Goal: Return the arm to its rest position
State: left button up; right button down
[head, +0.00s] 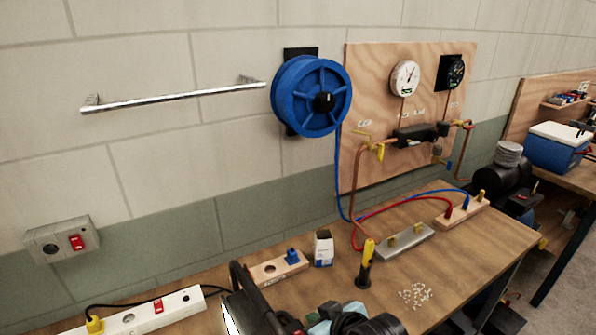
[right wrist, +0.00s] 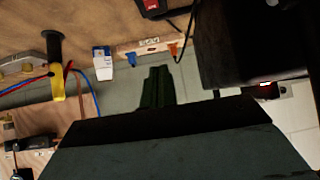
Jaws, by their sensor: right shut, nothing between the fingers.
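My right gripper shows in the right wrist view (right wrist: 158,75), its two dark fingers together with nothing between them. It is apart from the wooden bench (head: 465,245). In the head view, dark and pale blue parts that look like my right arm show at the bottom edge, cut off by the frame. I cannot make out its fingertips there. My left gripper is in neither view.
A yellow-handled tool (head: 366,262), a small white box (head: 323,248) and a wooden block with a blue plug (head: 278,268) stand on the bench. A power strip (head: 150,312) lies at left. A bulky black object (head: 250,305) stands at the front. A blue reel (head: 290,95) hangs on the wall.

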jog(key=s+d+f+m+g+h, duration=0.1)
jog(key=s+d+m+g+h, duration=0.15)
jog(key=s+d, duration=0.8)
jog(key=s+d+f+m+g+h, duration=0.1)
jog(key=s+d+m+g+h, duration=0.15)
jog(key=s+d, duration=0.8)
jog(key=s+a+f+b, duration=0.1)
jog(key=f+b, duration=0.1)
jog(key=f, duration=0.9)
jog(key=s+a+f+g+b, duration=0.1)
jog(key=s+a+f+b, duration=0.15)
jog(key=f, duration=0.75)
jog(key=s+f+b, duration=0.1)
jog(key=f+b, duration=0.2)
jog(key=f, duration=0.8)
jog(key=s+d+f+b, duration=0.1)
jog(key=s+f+b, duration=0.2)
jog(key=s+f, duration=0.5)
jog(key=s+d+f+n+g+b, duration=0.1)
jog(key=s+f+b, duration=0.2)
jog(key=s+f, duration=0.5)
notch_tip(320, 180, down, 6)
jog(key=shift+s+d+f+b, duration=0.15)
jog(key=shift+s+d+b, duration=0.1)
jog(key=shift+d+b, duration=0.15)
